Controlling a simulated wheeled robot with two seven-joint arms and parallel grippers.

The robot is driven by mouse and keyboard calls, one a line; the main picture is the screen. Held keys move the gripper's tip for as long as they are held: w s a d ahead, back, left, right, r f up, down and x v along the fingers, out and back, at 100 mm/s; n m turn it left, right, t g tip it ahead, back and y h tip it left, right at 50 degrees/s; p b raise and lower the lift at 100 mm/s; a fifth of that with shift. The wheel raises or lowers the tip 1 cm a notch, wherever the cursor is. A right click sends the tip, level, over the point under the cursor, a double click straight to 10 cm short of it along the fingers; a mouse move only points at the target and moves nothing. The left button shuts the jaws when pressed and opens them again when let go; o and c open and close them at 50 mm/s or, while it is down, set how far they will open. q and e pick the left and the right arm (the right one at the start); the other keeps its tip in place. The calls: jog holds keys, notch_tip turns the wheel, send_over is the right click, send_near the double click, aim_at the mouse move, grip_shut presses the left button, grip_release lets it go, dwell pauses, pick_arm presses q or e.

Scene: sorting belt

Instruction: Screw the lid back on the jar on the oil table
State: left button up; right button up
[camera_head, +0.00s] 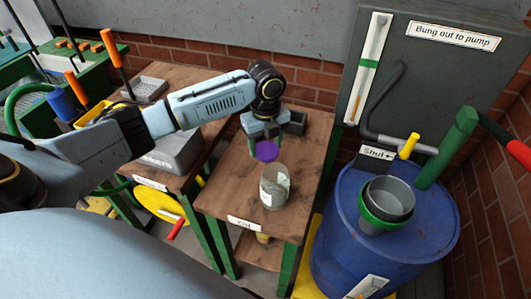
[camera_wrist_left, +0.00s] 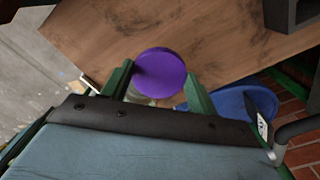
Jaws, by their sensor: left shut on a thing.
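The purple lid (camera_head: 266,151) is held between the fingers of my left gripper (camera_head: 264,142), which is shut on it. The lid also shows as a round purple disc in the left wrist view (camera_wrist_left: 160,72). The grey, see-through jar (camera_head: 273,188) with a pale label stands upright on the wooden oil table (camera_head: 225,192). The lid is above the jar, apart from it, and slightly toward the back in the head view. In the left wrist view the lid hides most of the jar. My right gripper is not in view.
A dark open box (camera_head: 294,122) sits at the back of the oil table. A blue drum (camera_head: 340,240) with a grey-and-green bucket (camera_head: 388,203) stands close on the right. Another wooden table with a grey box (camera_head: 178,152) is on the left.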

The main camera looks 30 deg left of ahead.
pick_arm(q)
jog(key=shift+r, duration=0.8)
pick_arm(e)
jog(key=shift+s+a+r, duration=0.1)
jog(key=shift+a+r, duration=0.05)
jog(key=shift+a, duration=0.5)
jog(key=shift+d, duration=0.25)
pick_arm(q)
jog(key=shift+d+r, duration=0.15)
jog(key=shift+r, duration=0.15)
jog(key=s+d+r+n+p, duration=0.1)
jog(key=d+r+n+p, duration=0.2)
jog(key=r+n, duration=0.3)
jog(key=s+d+r+n+p, duration=0.2)
jog(key=r+n+p, duration=0.3)
jog(key=n, duration=0.5)
jog(key=s+d+r+n+p, duration=0.2)
jog(key=d+r+n+p, duration=0.2)
jog(key=r+n, duration=0.4)
jog(key=shift+s+r, duration=0.25)
jog(key=shift+r, duration=0.35)
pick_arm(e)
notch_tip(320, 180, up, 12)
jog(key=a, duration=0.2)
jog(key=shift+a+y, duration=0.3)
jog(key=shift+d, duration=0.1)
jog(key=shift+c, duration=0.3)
